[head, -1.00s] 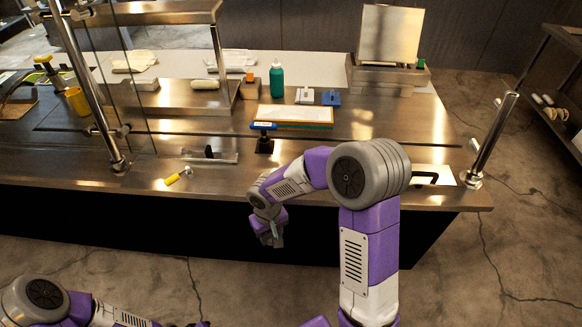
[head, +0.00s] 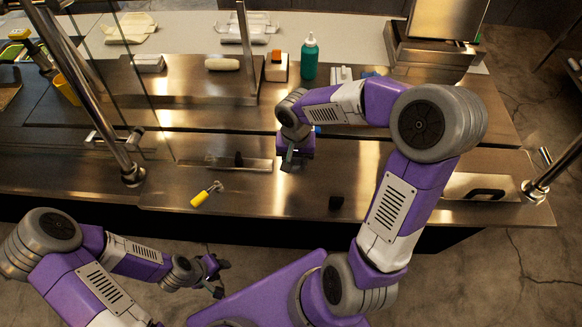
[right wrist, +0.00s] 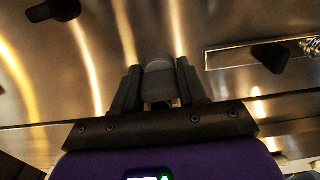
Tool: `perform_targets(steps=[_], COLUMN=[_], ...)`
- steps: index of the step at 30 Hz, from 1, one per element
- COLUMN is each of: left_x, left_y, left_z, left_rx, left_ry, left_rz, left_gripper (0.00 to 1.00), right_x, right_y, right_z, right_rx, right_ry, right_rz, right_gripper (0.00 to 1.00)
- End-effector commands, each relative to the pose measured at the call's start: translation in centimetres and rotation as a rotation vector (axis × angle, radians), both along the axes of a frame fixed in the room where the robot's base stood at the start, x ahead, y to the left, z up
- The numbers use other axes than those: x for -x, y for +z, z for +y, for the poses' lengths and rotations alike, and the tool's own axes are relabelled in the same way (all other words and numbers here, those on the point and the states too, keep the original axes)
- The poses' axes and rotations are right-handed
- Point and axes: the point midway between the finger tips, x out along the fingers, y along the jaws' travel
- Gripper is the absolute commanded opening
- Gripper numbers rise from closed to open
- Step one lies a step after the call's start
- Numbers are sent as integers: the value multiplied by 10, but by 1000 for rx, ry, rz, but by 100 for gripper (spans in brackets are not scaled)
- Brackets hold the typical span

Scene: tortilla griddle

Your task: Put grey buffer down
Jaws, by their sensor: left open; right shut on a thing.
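My right gripper (head: 290,160) is above the steel counter (head: 300,190), to the right of the shallow tray. In the right wrist view its fingers (right wrist: 158,88) are closed on a grey, rounded thing (right wrist: 160,75), which I take to be the grey buffer. Its lower part is hidden by the gripper, and I cannot tell whether it touches the counter. My left gripper (head: 215,275) is open and empty, low in front of the counter at the left.
A shallow tray (head: 200,163) with a black knob and a yellow-handled tool (head: 205,194) lie left of my right gripper. A small dark block (head: 336,203) sits near the front edge. A green bottle (head: 309,58) stands behind. My right arm hides some of the counter.

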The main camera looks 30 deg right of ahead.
Motion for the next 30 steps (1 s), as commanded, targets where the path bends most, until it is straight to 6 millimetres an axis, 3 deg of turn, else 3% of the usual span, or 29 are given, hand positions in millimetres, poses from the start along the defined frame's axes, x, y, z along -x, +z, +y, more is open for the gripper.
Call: perform_targets(steps=[3, 8, 15, 27, 28, 30], left_x=[0, 0, 0, 0, 0, 0], left_y=[-5, -6, -13, -18, -18, -16], left_z=[0, 0, 0, 0, 0, 0], left_rx=[0, 0, 0, 0, 0, 0], left_ry=[0, 0, 0, 0, 0, 0], left_rz=[0, 0, -1, -1, -1, -1], left_gripper=[43, 43, 43, 43, 43, 43], right_x=[1, 0, 0, 0, 0, 0], right_y=[-21, -32, -64, -69, -69, -68], right_z=[0, 0, 0, 0, 0, 0], right_rx=[-1, -1, -2, 0, 0, -1], right_ry=[1, 1, 1, 1, 1, 1], right_rz=[4, 1, 3, -1, -1, -1], right_gripper=[13, 13, 13, 13, 43, 54])
